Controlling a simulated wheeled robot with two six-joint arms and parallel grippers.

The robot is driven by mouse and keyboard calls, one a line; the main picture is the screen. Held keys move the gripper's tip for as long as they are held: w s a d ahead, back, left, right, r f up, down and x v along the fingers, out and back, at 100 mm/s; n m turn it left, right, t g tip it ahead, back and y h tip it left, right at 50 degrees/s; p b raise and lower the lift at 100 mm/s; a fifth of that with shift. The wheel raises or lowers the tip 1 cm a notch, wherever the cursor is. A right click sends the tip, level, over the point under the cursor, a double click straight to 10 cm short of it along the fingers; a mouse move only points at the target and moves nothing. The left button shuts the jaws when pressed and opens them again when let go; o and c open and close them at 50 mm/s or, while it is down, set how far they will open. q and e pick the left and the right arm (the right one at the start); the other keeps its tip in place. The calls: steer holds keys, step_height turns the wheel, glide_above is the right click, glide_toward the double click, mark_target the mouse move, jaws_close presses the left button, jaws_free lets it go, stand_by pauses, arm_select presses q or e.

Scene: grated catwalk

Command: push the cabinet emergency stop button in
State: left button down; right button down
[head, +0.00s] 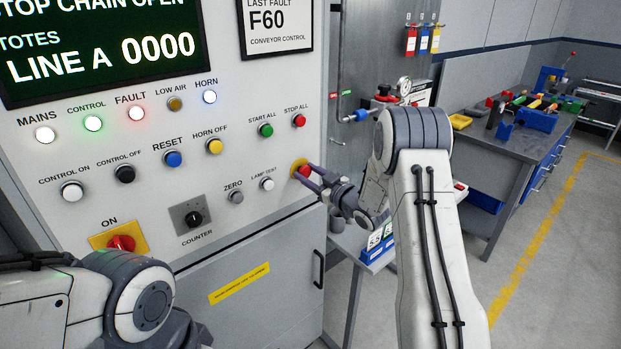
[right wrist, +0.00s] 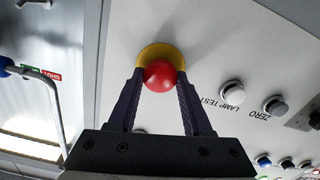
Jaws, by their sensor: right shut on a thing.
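The emergency stop button is a red mushroom head (head: 304,170) on a yellow round base, at the right edge of the cabinet's panel (head: 230,120). In the right wrist view the red head (right wrist: 160,77) sits between my two dark fingers, in front of its yellow collar (right wrist: 155,52). My right gripper (head: 310,175) is shut on the red head, one finger at each side. Whether the head is pressed in cannot be told. My left arm shows at the lower left in the head view; its gripper is out of view.
The LAMP TEST button (head: 267,184) and ZERO button (head: 236,196) are close by on the left. A red rotary switch (head: 121,243) on a yellow plate is lower left. The cabinet door handle (head: 318,268) is below.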

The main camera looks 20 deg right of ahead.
steer(key=shift+c, duration=1.6)
jaws_free()
steer(key=shift+w+a, duration=0.1)
steer(key=shift+w, duration=0.05)
steer(key=b+v, duration=0.3)
steer(key=v, duration=0.7)
steer(key=shift+s+b, duration=0.3)
steer(key=shift+b, duration=0.1)
steer(key=shift+r, duration=0.1)
